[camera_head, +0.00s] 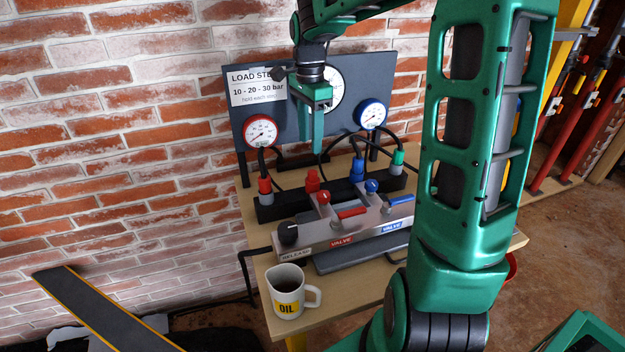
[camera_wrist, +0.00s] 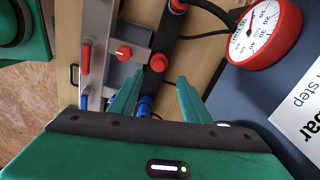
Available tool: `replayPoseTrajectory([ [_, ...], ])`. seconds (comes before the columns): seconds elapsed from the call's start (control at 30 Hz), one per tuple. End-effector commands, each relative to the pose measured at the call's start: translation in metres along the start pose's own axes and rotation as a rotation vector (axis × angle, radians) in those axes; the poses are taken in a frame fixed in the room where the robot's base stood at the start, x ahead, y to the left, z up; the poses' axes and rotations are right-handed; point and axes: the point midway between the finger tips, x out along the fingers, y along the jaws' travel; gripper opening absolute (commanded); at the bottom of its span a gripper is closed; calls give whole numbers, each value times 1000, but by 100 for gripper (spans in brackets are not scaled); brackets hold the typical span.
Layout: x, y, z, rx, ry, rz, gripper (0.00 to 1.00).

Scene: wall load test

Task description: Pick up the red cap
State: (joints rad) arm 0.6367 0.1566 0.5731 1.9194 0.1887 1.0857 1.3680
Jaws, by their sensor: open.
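The red cap (camera_head: 312,181) sits on the black bar (camera_head: 290,205) on the table, between a red hose connector and blue fittings. In the wrist view the red cap (camera_wrist: 159,62) shows just beyond the fingertips, roughly in line with the gap between them. My gripper (camera_head: 317,150) points down above and behind the bar, apart from the cap. In the wrist view my gripper (camera_wrist: 161,79) has its two green fingers spread, with nothing held between them.
A red valve knob (camera_head: 323,198) and blue knob (camera_head: 372,186) stand in front of the bar. Dark hoses run behind to the red gauge (camera_head: 260,132) and blue gauge (camera_head: 372,114). A panel (camera_head: 240,120) stands close behind. An oil mug (camera_head: 288,292) is at the front.

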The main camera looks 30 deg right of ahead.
Motion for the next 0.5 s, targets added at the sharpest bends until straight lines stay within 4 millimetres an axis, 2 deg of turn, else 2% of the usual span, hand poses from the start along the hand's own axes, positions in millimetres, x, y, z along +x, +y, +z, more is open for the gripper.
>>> replayPoseTrajectory([
  [0.3,42,-1,0,11,-4,2,43],
  [0.5,56,-1,0,10,-4,1,43],
])
